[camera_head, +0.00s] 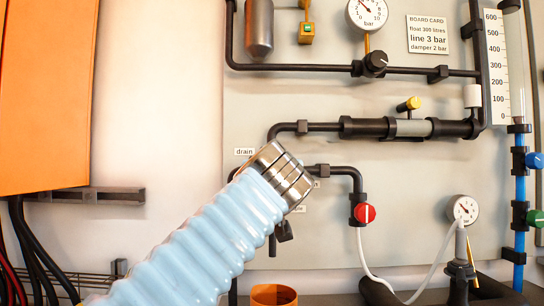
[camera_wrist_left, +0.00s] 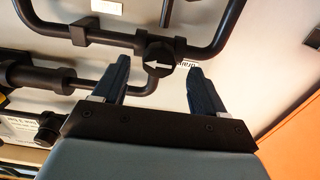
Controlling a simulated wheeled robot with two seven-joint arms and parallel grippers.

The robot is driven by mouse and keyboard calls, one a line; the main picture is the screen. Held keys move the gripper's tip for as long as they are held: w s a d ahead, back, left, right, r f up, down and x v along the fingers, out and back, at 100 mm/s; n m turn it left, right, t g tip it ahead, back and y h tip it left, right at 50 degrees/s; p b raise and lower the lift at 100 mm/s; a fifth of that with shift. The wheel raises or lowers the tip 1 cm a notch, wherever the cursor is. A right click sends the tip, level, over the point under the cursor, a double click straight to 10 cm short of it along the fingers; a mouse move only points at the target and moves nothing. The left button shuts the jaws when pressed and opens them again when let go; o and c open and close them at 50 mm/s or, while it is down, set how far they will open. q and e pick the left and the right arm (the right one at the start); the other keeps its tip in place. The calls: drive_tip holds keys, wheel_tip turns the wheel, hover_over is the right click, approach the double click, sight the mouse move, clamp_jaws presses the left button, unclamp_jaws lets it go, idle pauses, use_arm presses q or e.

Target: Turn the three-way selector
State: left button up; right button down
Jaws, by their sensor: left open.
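The three-way selector (camera_wrist_left: 158,58) is a dark round knob with a white arrow, set in black piping, in the left wrist view. Its arrow points left in that picture. My left gripper (camera_wrist_left: 158,65) is open, with one dark finger on each side of the knob in that picture; I cannot tell if either touches it. A "drain" label (camera_head: 244,152) sits beside my wrist in the head view, where the wrist hides the selector and the gripper fingers. My right gripper is not in view.
A red round valve (camera_head: 364,213) is on the pipe right of my wrist. A pressure gauge (camera_head: 463,209) stands lower right. A yellow-handled valve (camera_head: 409,104) and a black knob (camera_head: 376,61) are above. An orange cabinet (camera_head: 45,95) is at left. An orange cup (camera_head: 273,295) is below.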

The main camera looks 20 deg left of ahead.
use_arm(q)
drive_tip(key=shift+p+x, duration=0.55)
drive_tip(key=shift+x, duration=0.65)
drive_tip(key=shift+w, duration=0.35)
drive_tip(key=shift+c, duration=0.4)
drive_tip(key=c, duration=1)
